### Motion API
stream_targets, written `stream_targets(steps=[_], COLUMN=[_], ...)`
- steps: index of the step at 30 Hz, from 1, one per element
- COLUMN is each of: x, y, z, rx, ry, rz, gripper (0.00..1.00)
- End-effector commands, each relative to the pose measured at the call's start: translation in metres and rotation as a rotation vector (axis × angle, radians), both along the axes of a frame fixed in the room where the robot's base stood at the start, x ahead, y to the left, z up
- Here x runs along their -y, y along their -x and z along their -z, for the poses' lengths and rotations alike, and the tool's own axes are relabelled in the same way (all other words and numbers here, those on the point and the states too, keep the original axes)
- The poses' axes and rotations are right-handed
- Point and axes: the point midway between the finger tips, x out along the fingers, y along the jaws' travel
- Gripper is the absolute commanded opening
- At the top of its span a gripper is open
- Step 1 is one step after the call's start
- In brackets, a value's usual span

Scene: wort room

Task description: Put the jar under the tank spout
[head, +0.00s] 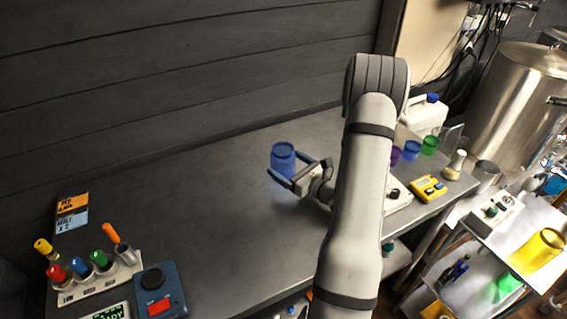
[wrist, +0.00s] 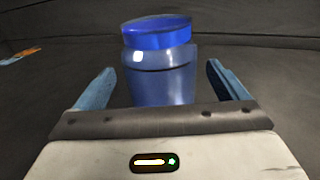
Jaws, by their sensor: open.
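The blue jar (head: 283,160) with a blue lid stands upright on the dark bench, left of my arm in the head view. It also shows in the wrist view (wrist: 158,80), centred between the fingers. My gripper (head: 284,168) is open, with a finger on either side of the jar; in the wrist view a gap shows between each finger and the jar. The jar's base is hidden behind the gripper body in the wrist view. The steel tank (head: 515,100) stands at the upper right. A dark fitting (head: 556,101) shows on it at the picture's edge; I cannot tell whether it is the spout.
Coloured cups (head: 430,145), a white canister (head: 424,115), a flask (head: 455,163) and a yellow meter (head: 428,188) stand on the right of the bench. A rack of capped tubes (head: 95,280) and a blue device (head: 160,290) sit front left. The bench middle is clear.

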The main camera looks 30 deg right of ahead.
Motion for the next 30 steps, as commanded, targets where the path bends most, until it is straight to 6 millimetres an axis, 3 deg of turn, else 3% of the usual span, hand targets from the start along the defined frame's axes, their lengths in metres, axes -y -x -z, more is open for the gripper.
stream_targets(steps=[6,14,30], x=[-0.008,-0.008,-0.007], y=[-0.027,-0.030,-0.029], z=[-0.001,0.000,0.000], rx=[0.000,0.000,0.000], ry=[0.000,0.000,0.000], rz=[0.000,0.003,0.004], gripper=[0.93,0.93,0.49])
